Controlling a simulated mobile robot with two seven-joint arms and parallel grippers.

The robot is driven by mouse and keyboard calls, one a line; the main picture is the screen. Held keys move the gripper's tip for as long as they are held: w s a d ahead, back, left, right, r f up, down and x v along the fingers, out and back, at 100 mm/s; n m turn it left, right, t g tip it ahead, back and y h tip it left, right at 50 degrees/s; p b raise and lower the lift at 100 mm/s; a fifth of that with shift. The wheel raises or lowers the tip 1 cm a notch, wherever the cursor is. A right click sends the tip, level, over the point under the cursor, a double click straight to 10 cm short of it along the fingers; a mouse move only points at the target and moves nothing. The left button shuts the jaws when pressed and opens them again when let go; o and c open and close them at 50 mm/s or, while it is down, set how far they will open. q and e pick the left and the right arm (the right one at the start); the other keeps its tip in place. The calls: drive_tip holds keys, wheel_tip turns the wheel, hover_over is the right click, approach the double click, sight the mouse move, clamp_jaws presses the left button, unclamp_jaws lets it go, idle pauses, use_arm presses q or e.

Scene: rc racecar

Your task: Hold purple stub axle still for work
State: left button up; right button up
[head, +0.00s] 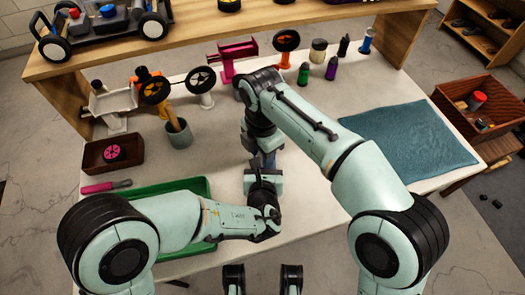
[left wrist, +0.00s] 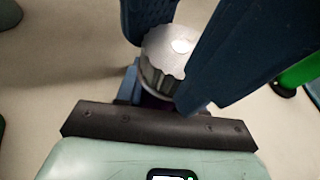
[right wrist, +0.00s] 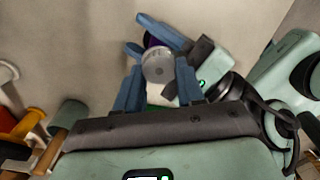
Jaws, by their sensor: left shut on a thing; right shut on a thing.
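In the right wrist view a purple stub axle (right wrist: 149,41) shows as a small patch between the blue fingers of my left gripper (right wrist: 150,45). In the left wrist view only a dark purple sliver (left wrist: 152,103) shows under a silver ribbed round part. My left gripper is shut on the stub axle. My right gripper (right wrist: 158,80) is shut on the silver round part (right wrist: 158,66), right beside the stub axle; its fingers cross over the part in the left wrist view. In the head view both grippers meet above the table, and the arms hide the parts.
A green tray (head: 207,187) lies beside my left arm, with a pink-handled screwdriver (head: 105,186) behind it. A blue mat (head: 408,142) lies clear at right. Wheels on stands, bottles and a cup (head: 179,137) line the back, below a wooden shelf (head: 190,30).

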drive_tip(key=shift+m, duration=0.5)
drive_tip(key=o, duration=1.1)
drive_tip(key=shift+c, duration=0.2)
drive_tip(key=n, duration=0.4)
drive_tip(key=shift+r+n, duration=0.2)
drive_tip(key=shift+n, duration=0.3)
wheel_tip(320, 180, up, 12)
drive_tip(key=m, duration=0.6)
drive_tip(key=shift+w+d+f, duration=0.15)
